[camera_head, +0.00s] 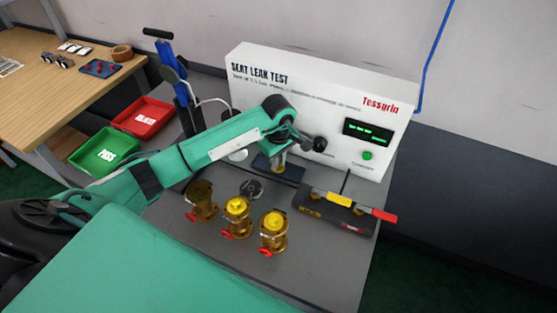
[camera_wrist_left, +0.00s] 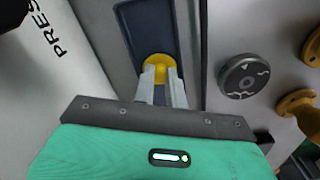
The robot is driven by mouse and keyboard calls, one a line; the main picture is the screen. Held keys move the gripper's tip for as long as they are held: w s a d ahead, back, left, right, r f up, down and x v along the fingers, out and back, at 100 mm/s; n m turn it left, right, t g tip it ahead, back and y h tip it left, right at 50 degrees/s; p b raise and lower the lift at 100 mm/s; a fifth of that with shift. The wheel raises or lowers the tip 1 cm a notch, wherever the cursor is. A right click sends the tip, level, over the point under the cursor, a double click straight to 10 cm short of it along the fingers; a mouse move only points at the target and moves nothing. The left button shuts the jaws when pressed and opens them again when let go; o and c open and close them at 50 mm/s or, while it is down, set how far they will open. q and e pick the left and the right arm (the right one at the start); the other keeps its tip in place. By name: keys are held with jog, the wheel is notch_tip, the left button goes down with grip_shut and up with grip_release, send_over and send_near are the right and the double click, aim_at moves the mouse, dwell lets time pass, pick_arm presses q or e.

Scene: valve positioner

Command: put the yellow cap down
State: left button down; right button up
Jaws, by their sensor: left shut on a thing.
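The yellow cap (camera_wrist_left: 158,68) sits between the fingertips of my left gripper (camera_wrist_left: 163,85) in the left wrist view. My left gripper is shut on it, over a dark blue tray (camera_wrist_left: 127,30). I cannot tell whether the cap touches the tray. In the head view my left gripper (camera_head: 279,163) points down at the same tray (camera_head: 290,175), in front of the white test panel; my wrist hides part of this. My right gripper is not in view.
Brass valves with red handles (camera_head: 201,200) (camera_head: 237,216) (camera_head: 272,232) stand nearer; two have yellow tops. A black disc (camera_head: 252,189) lies behind them. A black holder (camera_head: 334,212) with yellow and red pieces is at right. Red (camera_head: 143,117) and green (camera_head: 98,153) bins stand left.

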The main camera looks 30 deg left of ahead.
pick_arm(q)
jog(key=c, duration=1.4)
grip_release()
jog(key=shift+f, duration=0.1)
jog(key=shift+c, duration=0.2)
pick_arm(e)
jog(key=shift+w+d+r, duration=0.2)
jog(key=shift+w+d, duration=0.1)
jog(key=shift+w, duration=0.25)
